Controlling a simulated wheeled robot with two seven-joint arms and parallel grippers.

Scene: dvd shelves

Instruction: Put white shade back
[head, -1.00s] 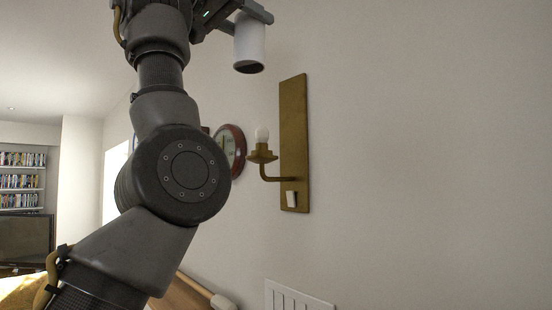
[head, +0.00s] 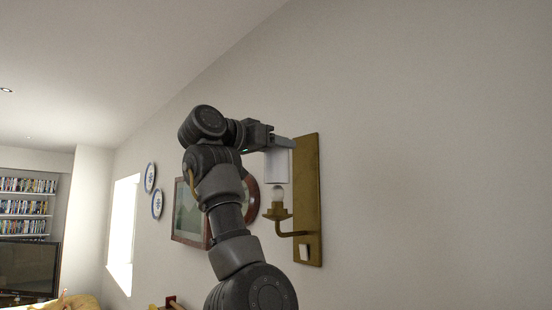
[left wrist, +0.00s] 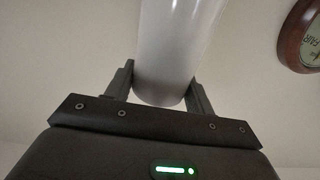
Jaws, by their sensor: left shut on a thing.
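The white shade (head: 276,167) is a small white cylinder held by my left gripper (head: 284,142), beside the brass wall lamp (head: 308,200). The shade is upright, just above the lamp's bulb (head: 278,194); in the head view its lower edge lies close to the bulb's top, and I cannot tell whether they touch. In the left wrist view, the shade (left wrist: 175,50) sits between the two fingers of my gripper (left wrist: 160,85), which is shut on it. My right gripper is not in view.
A round clock with a red-brown rim (left wrist: 303,35) hangs on the wall, partly hidden by my arm in the head view. A framed picture (head: 187,212) and two plates (head: 150,178) hang further left. The wall right of the lamp is bare.

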